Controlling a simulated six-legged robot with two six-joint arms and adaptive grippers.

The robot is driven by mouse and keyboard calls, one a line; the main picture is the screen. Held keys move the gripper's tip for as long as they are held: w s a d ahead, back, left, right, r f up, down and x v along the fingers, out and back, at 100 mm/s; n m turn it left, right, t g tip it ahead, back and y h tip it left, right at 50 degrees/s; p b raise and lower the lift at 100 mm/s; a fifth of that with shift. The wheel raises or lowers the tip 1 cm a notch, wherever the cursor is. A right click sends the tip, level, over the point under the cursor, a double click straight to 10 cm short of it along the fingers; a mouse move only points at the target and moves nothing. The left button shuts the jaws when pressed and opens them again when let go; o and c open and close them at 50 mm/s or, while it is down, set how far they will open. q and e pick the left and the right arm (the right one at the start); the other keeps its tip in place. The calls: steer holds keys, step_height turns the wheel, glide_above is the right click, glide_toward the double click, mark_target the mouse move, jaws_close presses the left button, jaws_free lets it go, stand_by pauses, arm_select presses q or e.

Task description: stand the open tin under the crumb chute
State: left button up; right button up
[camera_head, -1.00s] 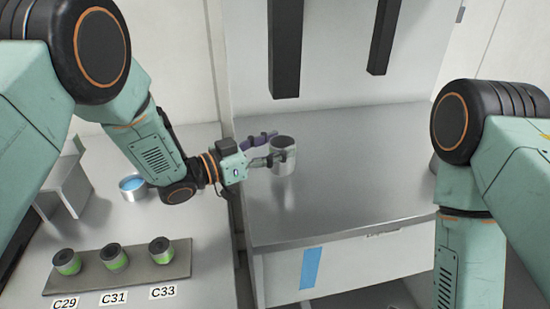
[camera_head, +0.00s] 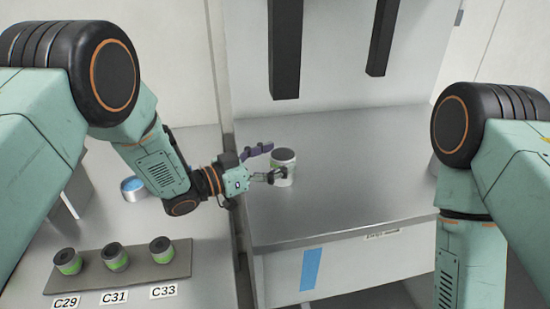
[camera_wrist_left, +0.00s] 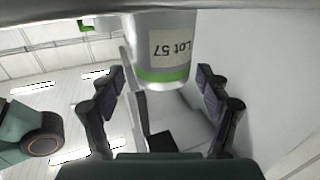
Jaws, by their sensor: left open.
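A pale tin (camera_head: 285,170) with a dark top stands upright on the metal counter, below the left dark chute (camera_head: 286,55) in the picture. How well they line up in depth I cannot tell. In the left wrist view the tin (camera_wrist_left: 165,48) shows a "Lot 57" label and a green band. My left gripper (camera_head: 268,163) is open at the tin's left side; one finger overlaps the tin's lower left in the head view. A second dark chute (camera_head: 381,40) hangs to the right. Which one is the crumb chute I cannot tell. My right gripper is out of view.
On the left bench, several green-banded tins stand on a tray (camera_head: 190,268) above labels C29, C31, C33. A round container with blue contents (camera_head: 132,188) is partly behind my left arm. The metal counter (camera_head: 370,165) right of the tin is clear.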

arm_select(q)
steer(key=shift+a, duration=0.2)
steer(key=v, duration=1.1)
steer(key=shift+s+a, duration=0.3)
steer(key=shift+w, duration=0.1)
